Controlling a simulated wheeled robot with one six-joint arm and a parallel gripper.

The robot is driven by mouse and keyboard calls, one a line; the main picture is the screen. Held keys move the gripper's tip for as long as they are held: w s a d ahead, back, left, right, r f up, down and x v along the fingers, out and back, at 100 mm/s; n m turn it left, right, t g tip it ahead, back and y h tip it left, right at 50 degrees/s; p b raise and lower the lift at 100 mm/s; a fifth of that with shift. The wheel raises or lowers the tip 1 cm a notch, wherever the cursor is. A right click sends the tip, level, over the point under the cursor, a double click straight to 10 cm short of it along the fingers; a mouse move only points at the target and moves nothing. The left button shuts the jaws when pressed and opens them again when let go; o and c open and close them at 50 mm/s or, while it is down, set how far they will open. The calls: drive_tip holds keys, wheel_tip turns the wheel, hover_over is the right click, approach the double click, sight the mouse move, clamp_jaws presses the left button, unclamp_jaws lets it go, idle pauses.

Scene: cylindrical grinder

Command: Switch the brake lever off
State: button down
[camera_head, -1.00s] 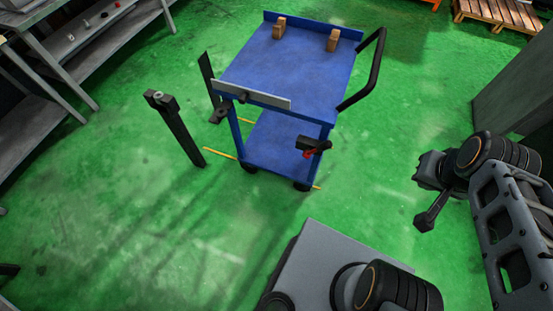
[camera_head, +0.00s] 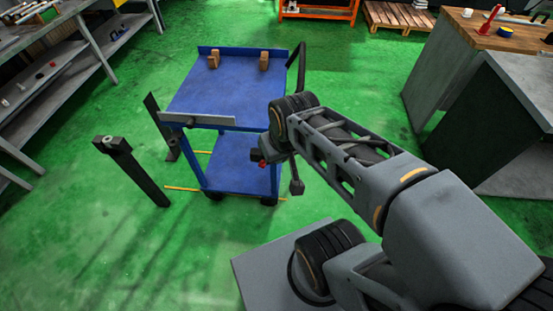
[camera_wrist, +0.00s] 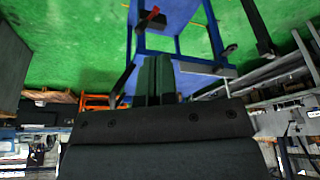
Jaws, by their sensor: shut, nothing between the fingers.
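The brake lever (camera_head: 263,164) is a small red handle on a black box (camera_head: 257,154) at the blue cart's near right corner. In the wrist view, which is upside down, the red lever (camera_wrist: 151,15) and its dark box (camera_wrist: 153,23) show at the top, just left of centre. My gripper (camera_wrist: 157,58) shows there as two dark fingers side by side, closed and empty. The fingers appear apart from the lever. In the head view my arm reaches across to the cart's right side; I cannot make out the fingers there.
The blue cart (camera_head: 215,96) carries two small wooden blocks (camera_head: 264,60) and has a black handle (camera_head: 301,65). A dark post (camera_head: 140,175) stands left of it. Grey shelves are at far left, a wood-topped bench (camera_head: 495,38) at right. Green floor is open in front.

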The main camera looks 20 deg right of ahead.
drive_tip(key=w+a+f+m+g+y+b, duration=0.15)
drive_tip(key=f+y+b, duration=0.45)
drive_tip(key=f+b, duration=0.65)
drive_tip(key=w+f+m+g+y+b, duration=0.25)
drive_tip(key=f+y+b, duration=0.35)
drive_tip(key=f+b, duration=0.65)
drive_tip(key=w+d+f+m+t+y+b, duration=0.1)
drive_tip(key=w+d+f+m+t+b, duration=0.3)
drive_tip(key=d+f+t+b, duration=0.3)
drive_tip(key=w+d+f+m+t+y+b, duration=0.2)
drive_tip(key=w+d+f+m+t+b, duration=0.1)
drive_tip(key=d+f+t+b, duration=0.4)
drive_tip(key=d+m+t+b, duration=0.1)
drive_tip(key=d+t+b, duration=0.1)
drive_tip(key=d+t, duration=0.2)
drive_tip(key=shift+w+d+f, duration=0.4)
drive_tip(key=shift+d, duration=0.8)
drive_tip(key=shift+r, duration=0.1)
